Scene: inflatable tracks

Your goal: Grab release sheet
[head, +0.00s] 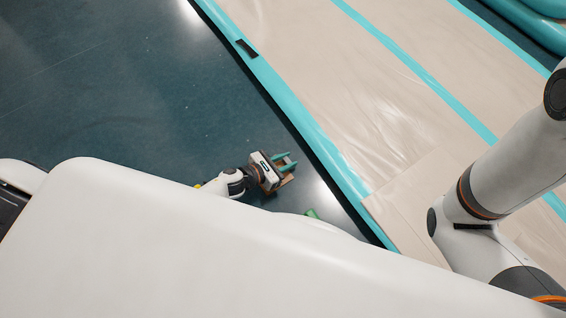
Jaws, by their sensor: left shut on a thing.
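A beige, slightly wrinkled sheet (375,105), which looks like the release sheet, lies over the teal inflatable track in the upper right. My left gripper (285,162) is over the dark floor, just left of the track's near edge and apart from the beige sheet. It is shut on a small brown piece (287,181), mostly hidden by the gripper; I cannot tell what it is. My right arm comes in at the right over the sheet, and its gripper is out of view.
The teal track edge (290,98) runs diagonally and carries a small black patch (246,48). A green thing (312,213) shows partly behind my white body. The dark floor (120,90) at upper left is clear. Another teal tube (530,25) is at the top right.

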